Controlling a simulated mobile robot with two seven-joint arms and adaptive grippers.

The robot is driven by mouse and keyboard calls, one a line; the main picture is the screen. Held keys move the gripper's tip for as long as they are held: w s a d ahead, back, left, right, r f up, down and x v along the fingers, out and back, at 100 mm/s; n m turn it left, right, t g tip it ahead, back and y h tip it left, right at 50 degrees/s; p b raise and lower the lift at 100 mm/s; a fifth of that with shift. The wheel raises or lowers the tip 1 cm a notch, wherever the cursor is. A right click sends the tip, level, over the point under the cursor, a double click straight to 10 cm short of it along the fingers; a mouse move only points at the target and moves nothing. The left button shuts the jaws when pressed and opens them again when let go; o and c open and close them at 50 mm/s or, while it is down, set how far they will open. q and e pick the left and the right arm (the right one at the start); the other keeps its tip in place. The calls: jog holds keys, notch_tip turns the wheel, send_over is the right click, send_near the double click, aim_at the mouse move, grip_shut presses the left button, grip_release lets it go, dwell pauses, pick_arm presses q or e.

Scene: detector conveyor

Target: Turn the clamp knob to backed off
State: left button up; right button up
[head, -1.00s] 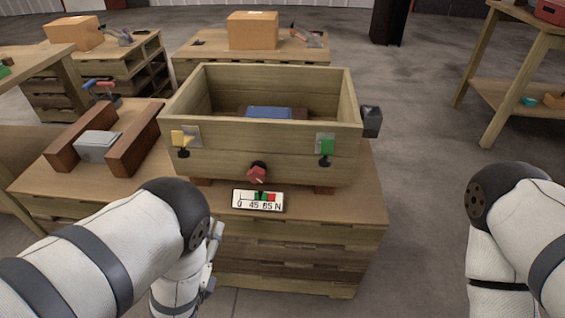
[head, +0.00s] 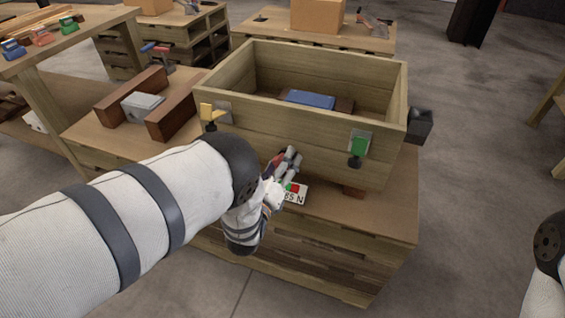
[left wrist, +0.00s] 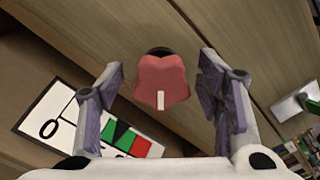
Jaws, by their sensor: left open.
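The clamp knob is a red, lobed knob (left wrist: 160,82) with a white mark, on the front wall of the wooden box (head: 300,130). In the left wrist view it sits between the two fingers of my left gripper (left wrist: 165,95), which is open, with a gap on each side. The white mark points to the bottom of that view. In the head view the gripper (head: 285,165) is at the box front and mostly hides the knob. The scale plate (left wrist: 85,125) shows 0 and green and red zones. My right gripper is out of view.
A blue block (head: 310,99) lies inside. A dark block (head: 420,126) sticks out at the box's right side. Brown blocks (head: 172,116) stand on the bench at left.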

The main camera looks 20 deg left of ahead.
pick_arm(q)
jog(key=shift+w, duration=0.35)
jog(key=c, duration=1.2)
jog(key=shift+n, duration=0.4)
